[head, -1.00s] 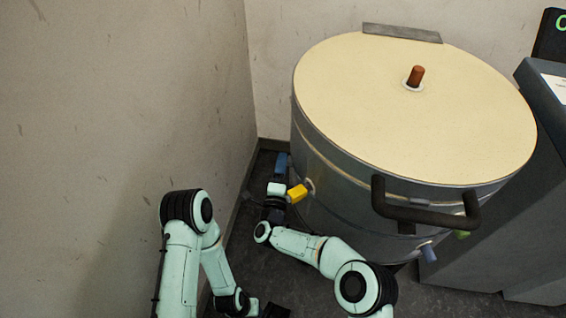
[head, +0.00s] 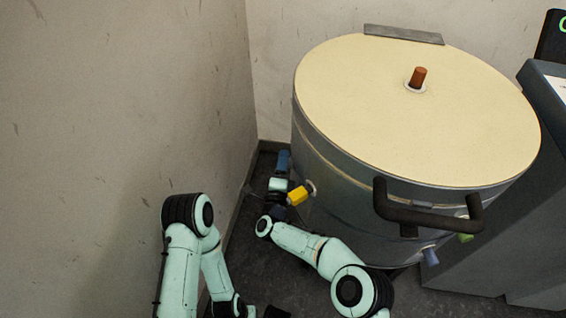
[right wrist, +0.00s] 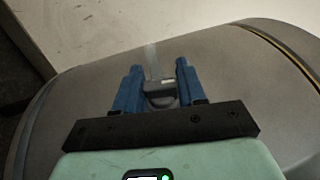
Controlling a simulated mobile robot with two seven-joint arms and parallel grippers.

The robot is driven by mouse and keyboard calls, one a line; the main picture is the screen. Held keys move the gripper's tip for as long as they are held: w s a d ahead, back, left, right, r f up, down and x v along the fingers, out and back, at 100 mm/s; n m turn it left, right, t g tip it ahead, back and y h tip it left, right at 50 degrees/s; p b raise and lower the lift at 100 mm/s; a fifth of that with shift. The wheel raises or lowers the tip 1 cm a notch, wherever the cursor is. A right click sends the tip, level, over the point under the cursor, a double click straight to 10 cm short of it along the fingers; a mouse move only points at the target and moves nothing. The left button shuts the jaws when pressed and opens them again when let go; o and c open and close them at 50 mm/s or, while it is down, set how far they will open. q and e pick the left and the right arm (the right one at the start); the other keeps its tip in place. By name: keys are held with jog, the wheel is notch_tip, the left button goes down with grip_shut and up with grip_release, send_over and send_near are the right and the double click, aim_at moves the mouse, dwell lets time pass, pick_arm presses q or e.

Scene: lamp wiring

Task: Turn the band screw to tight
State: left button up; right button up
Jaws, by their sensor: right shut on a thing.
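The large round kiln (head: 345,185) with a cream lid (head: 415,115) stands right of the corner. My right gripper (head: 283,160) reaches around its left side, low by the wall. In the right wrist view its two blue fingers (right wrist: 158,85) are shut on a small dark grey block, which looks like the band screw (right wrist: 161,93). A pale strip runs up from it along the kiln's wall. The screw is hidden in the head view, and how far it is turned cannot be seen.
A yellow fitting (head: 298,195) sticks out of the kiln close beside my right gripper. A black handle (head: 428,216) and a blue fitting (head: 430,257) are at its front. The bare wall (head: 130,110) is close on the left. A grey cabinet (head: 510,220) stands right.

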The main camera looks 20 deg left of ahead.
jog(key=shift+f+m+t+b, duration=0.1)
jog(key=shift+m+t+b, duration=0.4)
jog(key=shift+t+b, duration=0.5)
jog(key=shift+t, duration=0.3)
pick_arm(q)
jog(key=shift+g, duration=0.7)
jog(key=shift+s+a+f, duration=0.1)
jog(key=shift+s+f, duration=0.25)
jog(key=shift+s, duration=0.35)
jog(key=shift+s+a+f, duration=0.1)
jog(key=shift+s+f, duration=0.25)
jog(key=shift+s, duration=0.35)
jog(key=shift+s+a+f, duration=0.1)
jog(key=shift+s+f, duration=0.25)
jog(key=shift+s, duration=0.35)
pick_arm(e)
jog(key=shift+s+d+m+t+h, duration=0.1)
jog(key=shift+m+t+h, duration=0.2)
jog(key=shift+m+t, duration=1.1)
jog(key=shift+t+h, duration=0.3)
jog(key=shift+t, duration=0.5)
jog(key=o, duration=1)
